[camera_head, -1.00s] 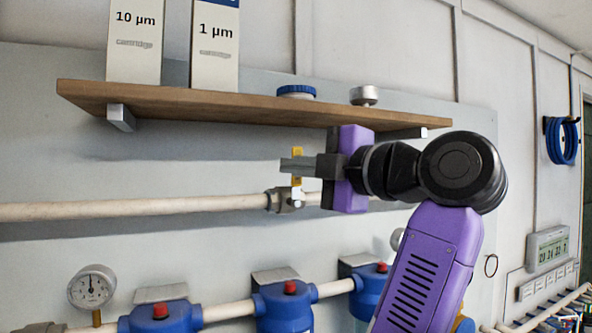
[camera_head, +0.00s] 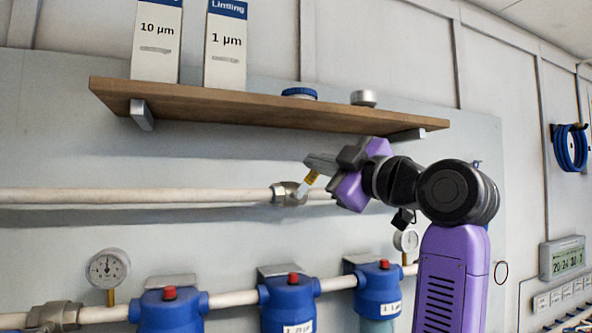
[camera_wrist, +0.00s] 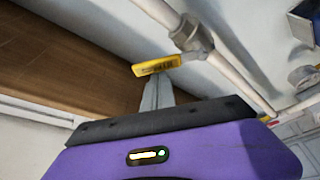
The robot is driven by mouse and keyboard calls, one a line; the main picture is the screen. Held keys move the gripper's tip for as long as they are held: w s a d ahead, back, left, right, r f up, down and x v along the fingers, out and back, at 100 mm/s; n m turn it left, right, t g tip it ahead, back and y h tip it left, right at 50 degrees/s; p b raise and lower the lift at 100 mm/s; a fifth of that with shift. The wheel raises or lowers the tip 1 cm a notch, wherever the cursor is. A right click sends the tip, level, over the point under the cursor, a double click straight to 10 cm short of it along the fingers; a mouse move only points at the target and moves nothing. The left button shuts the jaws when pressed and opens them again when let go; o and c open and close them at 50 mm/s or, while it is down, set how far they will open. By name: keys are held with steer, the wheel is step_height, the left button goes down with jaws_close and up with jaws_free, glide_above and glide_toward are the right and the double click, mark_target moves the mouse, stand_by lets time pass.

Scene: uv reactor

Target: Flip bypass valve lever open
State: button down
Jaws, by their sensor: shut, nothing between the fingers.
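The bypass valve (camera_head: 287,193) sits on the upper pale pipe, below the shelf. Its lever has a yellow grip (camera_head: 311,178) and leans up and to the right from the valve body, oblique to the pipe. My gripper (camera_head: 312,162) is shut and empty, tilted, with its fingertips at the upper end of the lever. In the wrist view the shut fingers (camera_wrist: 157,88) end right at the yellow grip (camera_wrist: 157,66) and appear to touch it. The valve body (camera_wrist: 187,33) shows beyond it.
A wooden shelf (camera_head: 265,110) hangs just above my gripper, carrying two cartridge boxes (camera_head: 156,45), a blue-lidded item (camera_head: 299,93) and a metal cap (camera_head: 363,98). Blue filter housings (camera_head: 288,298) and gauges (camera_head: 107,268) line the lower pipe.

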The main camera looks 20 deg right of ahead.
steer(key=d+f+m+h, duration=0.1)
steer(key=m, duration=0.3)
steer(key=d+f+m+t+h+b, duration=0.1)
steer(key=f+m+h, duration=0.1)
steer(key=m, duration=0.2)
steer(key=d+f+m+t+h+b, duration=0.1)
steer(key=m, duration=0.2)
steer(key=shift+d+f+m, duration=0.25)
steer(key=shift+d+m, duration=0.05)
steer(key=shift+m, duration=0.1)
steer(key=shift+w+f, duration=0.1)
steer(key=shift+f, duration=0.05)
step_height(320, 180, up, 4)
steer(key=p, duration=0.3)
steer(key=b+v, duration=0.3)
steer(key=v, duration=0.7)
steer(key=shift+a, duration=0.25)
